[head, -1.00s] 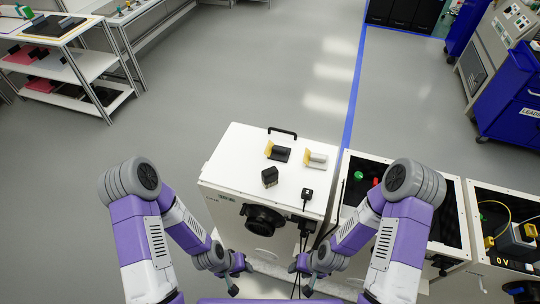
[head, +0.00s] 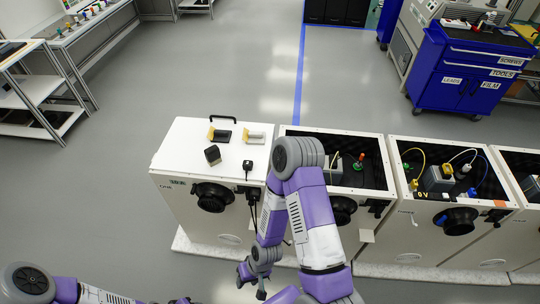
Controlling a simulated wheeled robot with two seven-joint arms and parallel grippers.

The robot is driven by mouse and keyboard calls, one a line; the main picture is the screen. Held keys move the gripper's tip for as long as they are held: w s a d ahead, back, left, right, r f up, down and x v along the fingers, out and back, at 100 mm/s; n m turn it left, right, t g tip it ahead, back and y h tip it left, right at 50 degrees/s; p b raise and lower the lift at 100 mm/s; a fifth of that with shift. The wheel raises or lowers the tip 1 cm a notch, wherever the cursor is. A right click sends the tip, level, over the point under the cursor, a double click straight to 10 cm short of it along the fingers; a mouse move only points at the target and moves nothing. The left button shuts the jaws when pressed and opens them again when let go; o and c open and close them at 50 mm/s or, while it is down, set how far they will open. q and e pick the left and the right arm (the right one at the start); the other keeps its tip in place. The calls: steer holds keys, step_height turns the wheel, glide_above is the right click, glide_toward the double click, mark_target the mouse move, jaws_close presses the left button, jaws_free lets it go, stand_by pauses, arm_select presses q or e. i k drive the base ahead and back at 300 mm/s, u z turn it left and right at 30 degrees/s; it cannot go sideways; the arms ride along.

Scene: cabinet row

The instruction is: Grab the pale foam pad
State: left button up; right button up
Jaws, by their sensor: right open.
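On the white top of the closed cabinet (head: 180,145) lies a pale piece with a yellowish upright part (head: 257,138), which looks like the pale foam pad. To its left is a similar piece with a dark base (head: 223,136). My right gripper (head: 251,285) is open and empty, low in front of the cabinet row, well below and nearer than the pad. My left arm shows only at the bottom left edge; its gripper is out of the picture.
A dark block (head: 212,155) and a small black plug with a cable (head: 248,166) share the cabinet top, with a black handle at its back edge. Open cabinets with cables (head: 440,178) stand to the right. A blue tool cart (head: 470,75) stands behind on open grey floor.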

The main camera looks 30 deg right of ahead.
mark_target(251, 137)
steer(key=k, duration=0.35)
steer(key=z, duration=1)
